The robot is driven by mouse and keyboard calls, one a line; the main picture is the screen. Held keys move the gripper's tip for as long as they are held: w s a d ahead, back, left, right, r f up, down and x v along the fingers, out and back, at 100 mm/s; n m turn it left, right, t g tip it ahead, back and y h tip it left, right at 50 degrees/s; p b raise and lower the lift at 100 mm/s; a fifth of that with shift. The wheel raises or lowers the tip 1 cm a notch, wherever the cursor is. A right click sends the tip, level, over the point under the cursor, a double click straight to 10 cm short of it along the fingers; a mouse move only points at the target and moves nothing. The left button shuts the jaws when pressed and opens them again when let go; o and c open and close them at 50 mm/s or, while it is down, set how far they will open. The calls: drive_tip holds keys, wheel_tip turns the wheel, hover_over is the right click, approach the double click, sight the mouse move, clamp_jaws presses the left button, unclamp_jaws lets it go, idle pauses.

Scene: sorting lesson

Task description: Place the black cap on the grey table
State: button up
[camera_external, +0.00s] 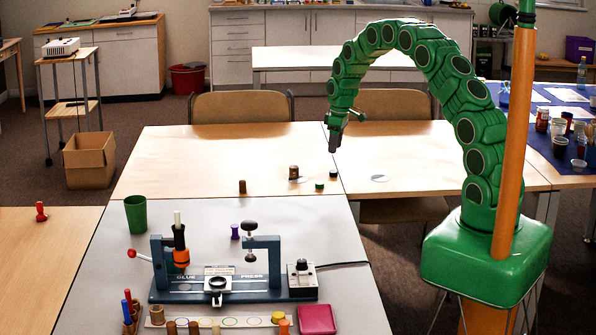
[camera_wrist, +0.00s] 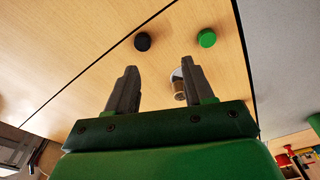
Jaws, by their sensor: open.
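The black cap (camera_external: 333,174) lies on the wooden table behind the grey table, near the seam between two tabletops. It also shows in the wrist view (camera_wrist: 142,41), beyond my left fingertip. My gripper (camera_external: 334,147) hangs above the wooden table, higher than the cap and apart from it. In the wrist view my gripper (camera_wrist: 160,68) has its two dark fingers spread, with nothing between the tips. The grey table (camera_external: 335,240) stands in front of the wooden one, and its bare top shows at the right of the wrist view (camera_wrist: 282,60).
A green cap (camera_external: 319,186) lies close to the black cap. Brown cylinders (camera_external: 242,187) (camera_external: 294,172) stand to its left. The grey table carries a glue press (camera_external: 270,271), a green cup (camera_external: 136,214) and a pink box (camera_external: 317,319). Its right part is clear.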

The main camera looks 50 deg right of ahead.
drive_tip(key=s+a+r+m+g, duration=0.1)
drive_tip(key=s+a+r, duration=0.6)
drive_tip(key=s+r, duration=0.25)
drive_tip(key=s+a+r+m, duration=0.1)
drive_tip(key=s+a+r, duration=0.6)
drive_tip(key=s+r, duration=0.3)
drive_tip(key=s+a+r, duration=0.1)
drive_tip(key=s+a, duration=0.1)
drive_tip(key=s, duration=0.8)
drive_tip(key=s+a+r+m+g, duration=0.1)
drive_tip(key=s+a, duration=0.2)
drive_tip(key=s, duration=0.8)
drive_tip(key=s+a+r+m, duration=0.1)
drive_tip(key=s+a, duration=0.1)
drive_tip(key=s, duration=0.9)
drive_tip(key=shift+a+r+g+h, duration=0.2)
drive_tip(key=shift+a+g+h, duration=0.05)
drive_tip(key=shift+g+h, duration=0.05)
drive_tip(key=shift+o, duration=0.8)
drive_tip(key=shift+s, duration=0.3)
drive_tip(key=shift+w, duration=0.1)
